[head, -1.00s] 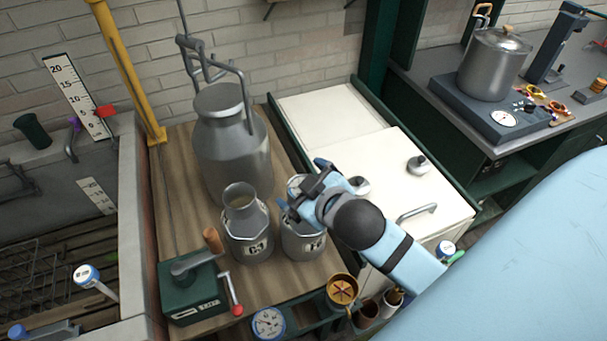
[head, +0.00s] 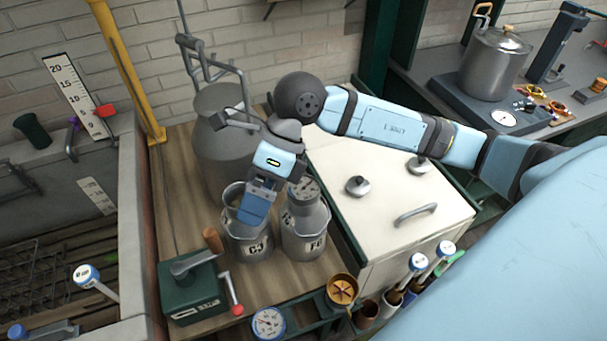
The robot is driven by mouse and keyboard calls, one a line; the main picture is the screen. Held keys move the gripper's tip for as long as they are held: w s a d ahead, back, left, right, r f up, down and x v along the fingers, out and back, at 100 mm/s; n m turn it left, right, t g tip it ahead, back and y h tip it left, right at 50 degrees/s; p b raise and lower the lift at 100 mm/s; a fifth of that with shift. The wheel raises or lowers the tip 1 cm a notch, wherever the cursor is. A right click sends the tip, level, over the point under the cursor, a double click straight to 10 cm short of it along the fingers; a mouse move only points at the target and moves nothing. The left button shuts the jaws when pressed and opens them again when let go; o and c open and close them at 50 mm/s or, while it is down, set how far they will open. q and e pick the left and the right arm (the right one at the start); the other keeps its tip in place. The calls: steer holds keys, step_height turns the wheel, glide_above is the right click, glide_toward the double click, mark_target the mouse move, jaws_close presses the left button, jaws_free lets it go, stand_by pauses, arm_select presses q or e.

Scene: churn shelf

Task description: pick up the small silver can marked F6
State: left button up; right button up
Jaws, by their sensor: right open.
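The small silver can marked F6 (head: 304,236) stands upright on the wooden top, its label facing me. A similar small can (head: 247,240), with a label that looks like G4, stands close beside it on the left. My right gripper (head: 256,208) reaches down from above with its blue fingers in front of or over the neck of the left can. It is open and lies to the left of the F6 can's mouth. I cannot tell whether it touches either can. It hides part of the left can's mouth. My left gripper is out of view.
A large silver churn (head: 222,150) stands behind the small cans. A green box with a crank (head: 192,293) is at front left. A white-lidded chest (head: 385,205) is at the right, under my right arm. A brass cup (head: 342,289) and dial (head: 268,324) are in front.

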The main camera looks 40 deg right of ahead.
mark_target(303, 186)
steer(key=w+d+m+t+h, duration=0.15)
steer(key=w+d+h, duration=0.25)
steer(key=d+h, duration=0.5)
steer(key=shift+n+y, duration=0.25)
steer(key=shift+y, duration=0.55)
steer(key=d+f, duration=0.1)
steer(key=f, duration=0.4)
steer(key=d+f+p, duration=0.1)
steer(key=f, duration=0.2)
steer(key=shift+d+f, duration=0.1)
steer(key=shift+d, duration=0.25)
steer(key=f, duration=0.1)
steer(key=f+p, duration=0.1)
steer(key=f, duration=0.2)
steer(key=shift+w+d+f, duration=0.2)
steer(key=shift+w+f, duration=0.05)
steer(key=shift+f, duration=0.6)
steer(key=c, duration=1.7)
steer(key=shift+w+r+p, duration=0.1)
steer(key=shift+p, duration=0.2)
steer(key=shift+c, duration=0.8)
steer(key=shift+r, duration=0.15)
